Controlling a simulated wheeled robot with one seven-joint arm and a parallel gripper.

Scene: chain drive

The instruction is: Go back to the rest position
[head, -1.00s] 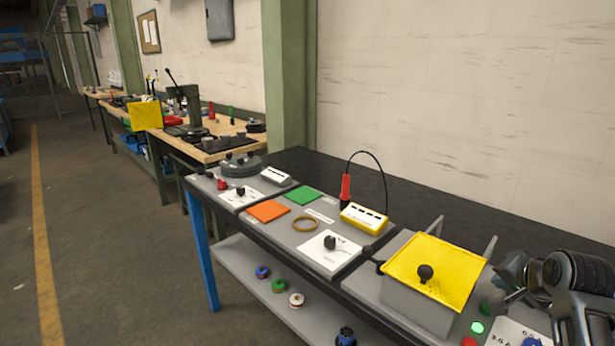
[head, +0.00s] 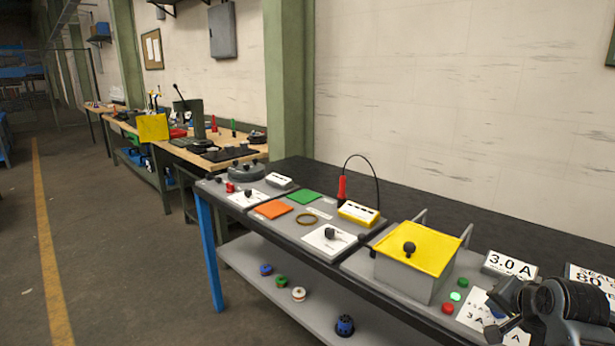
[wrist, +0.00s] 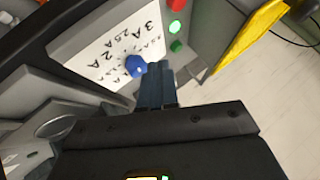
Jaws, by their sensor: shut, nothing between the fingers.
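My gripper (wrist: 158,85) shows in the wrist view with its two dark blue-grey fingers together and nothing between them. Its tips are near a blue knob (wrist: 135,66) on a white scale card (wrist: 105,45); I cannot tell whether they touch it. In the head view my dark arm is at the lower right, in front of the same white card (head: 474,309). The fingertips are hard to make out there. A box with a yellow lid (head: 415,248) stands just left of the arm.
A green button (head: 455,296) and a red button (head: 447,309) sit beside the box. A "3.0 A" sign (head: 510,265) stands behind the arm. A red-handled tool (head: 342,188) with a looped cable stands farther left. Open floor (head: 110,260) lies left of the bench.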

